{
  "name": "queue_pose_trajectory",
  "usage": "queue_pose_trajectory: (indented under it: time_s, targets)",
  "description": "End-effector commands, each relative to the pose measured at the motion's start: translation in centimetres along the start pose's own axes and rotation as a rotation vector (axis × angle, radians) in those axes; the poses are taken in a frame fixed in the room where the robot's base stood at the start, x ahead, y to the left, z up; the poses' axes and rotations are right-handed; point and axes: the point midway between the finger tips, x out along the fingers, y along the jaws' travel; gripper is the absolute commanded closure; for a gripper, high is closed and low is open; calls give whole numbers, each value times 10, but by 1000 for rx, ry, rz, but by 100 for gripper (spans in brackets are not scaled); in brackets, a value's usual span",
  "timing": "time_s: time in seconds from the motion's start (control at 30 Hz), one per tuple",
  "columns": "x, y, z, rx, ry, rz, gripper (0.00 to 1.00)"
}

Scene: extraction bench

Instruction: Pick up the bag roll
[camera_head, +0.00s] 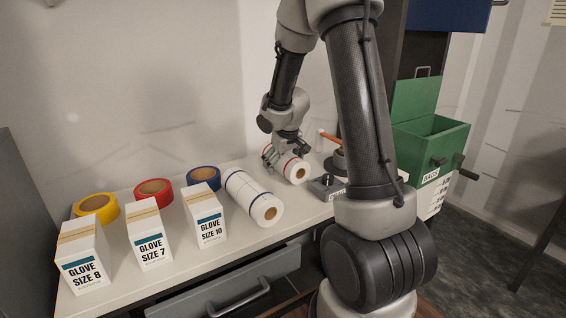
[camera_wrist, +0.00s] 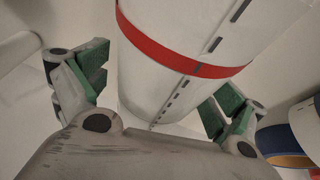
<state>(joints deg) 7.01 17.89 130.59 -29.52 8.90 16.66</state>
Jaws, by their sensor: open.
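A white roll with a red band and a brown core (camera_head: 297,172) lies on its side on the bench, towards the back right. In the wrist view this roll (camera_wrist: 185,66) fills the middle, with dashed dark marks along it. A second white roll (camera_head: 254,198) with dark bands lies to its left. Which of the two is the bag roll is not labelled. My gripper (camera_head: 283,156) is at the red-banded roll, pointing down. In the wrist view my gripper (camera_wrist: 155,100) is open, with one green-padded finger on each side of the roll. Contact cannot be told.
Yellow (camera_head: 96,208), red (camera_head: 153,191) and blue (camera_head: 203,179) tape rolls stand behind glove boxes (camera_head: 150,236) on the left. A dark-based device with an orange handle (camera_head: 329,136) is close right of the roll. A green bin (camera_head: 432,138) stands farther right. An open drawer (camera_head: 222,296) juts out below.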

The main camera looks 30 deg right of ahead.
Motion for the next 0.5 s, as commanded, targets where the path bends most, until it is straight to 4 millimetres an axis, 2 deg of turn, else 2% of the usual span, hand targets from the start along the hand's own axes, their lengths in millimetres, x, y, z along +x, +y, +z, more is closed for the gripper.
queue_pose_trajectory:
  time_s: [0.17, 0.4, 0.5]
  targets:
    - [0, 0, 0, 0, 0, 0, 4]
    - [0, 0, 0, 0, 0, 1, 48]
    - [0, 0, 0, 0, 0, 1, 63]
